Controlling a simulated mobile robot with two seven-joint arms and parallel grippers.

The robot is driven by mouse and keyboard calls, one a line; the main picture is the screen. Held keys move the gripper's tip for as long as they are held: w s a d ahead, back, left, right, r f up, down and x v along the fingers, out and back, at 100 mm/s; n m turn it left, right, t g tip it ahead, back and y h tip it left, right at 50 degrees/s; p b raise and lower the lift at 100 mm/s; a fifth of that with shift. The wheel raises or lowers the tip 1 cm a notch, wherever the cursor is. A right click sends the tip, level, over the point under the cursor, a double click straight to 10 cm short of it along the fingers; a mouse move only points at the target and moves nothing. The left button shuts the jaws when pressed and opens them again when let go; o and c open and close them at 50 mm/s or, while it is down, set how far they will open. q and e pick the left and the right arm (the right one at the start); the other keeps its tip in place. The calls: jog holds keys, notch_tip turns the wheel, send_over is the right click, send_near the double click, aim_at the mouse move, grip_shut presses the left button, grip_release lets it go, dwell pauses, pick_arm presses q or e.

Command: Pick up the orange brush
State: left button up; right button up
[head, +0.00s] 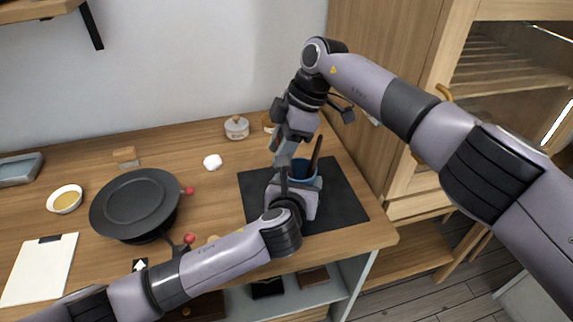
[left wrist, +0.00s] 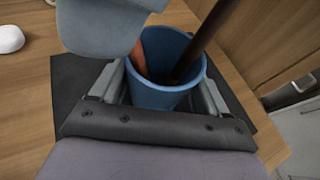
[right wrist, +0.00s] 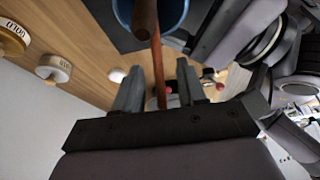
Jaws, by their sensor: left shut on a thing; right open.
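A blue cup (head: 303,171) stands on a black mat. My left gripper (head: 290,172) is shut on the cup; its fingers show on either side of the cup (left wrist: 165,95) in the left wrist view. The orange brush (left wrist: 140,60) leans in the cup, its lower end hidden inside. In the right wrist view the orange brush (right wrist: 158,70) runs between the open fingers of my right gripper (right wrist: 158,82). In the head view my right gripper (head: 284,152) is above the cup and hides most of that brush. A dark brown handle (head: 316,150) also stands in the cup.
The black mat (head: 345,205) lies near the table's right edge, beside a wooden cabinet (head: 385,100). Lidded jars (head: 237,128), a white lump (head: 212,162), a dark round pan-like item (head: 135,203) and a small bowl (head: 65,200) stand to the left.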

grip_shut()
pick_arm(q)
jog(key=shift+r, duration=0.15)
pick_arm(e)
notch_tip(320, 180, up, 10)
jog(key=shift+f, duration=0.1)
pick_arm(q)
jog(key=shift+r, duration=0.2)
pick_arm(e)
jog(key=shift+r, duration=0.45)
pick_arm(q)
jog(key=shift+f, duration=0.1)
jog(key=shift+f, duration=0.2)
jog(key=o, duration=1.1)
pick_arm(e)
notch_tip(320, 180, up, 2)
jog(key=shift+r, duration=0.2)
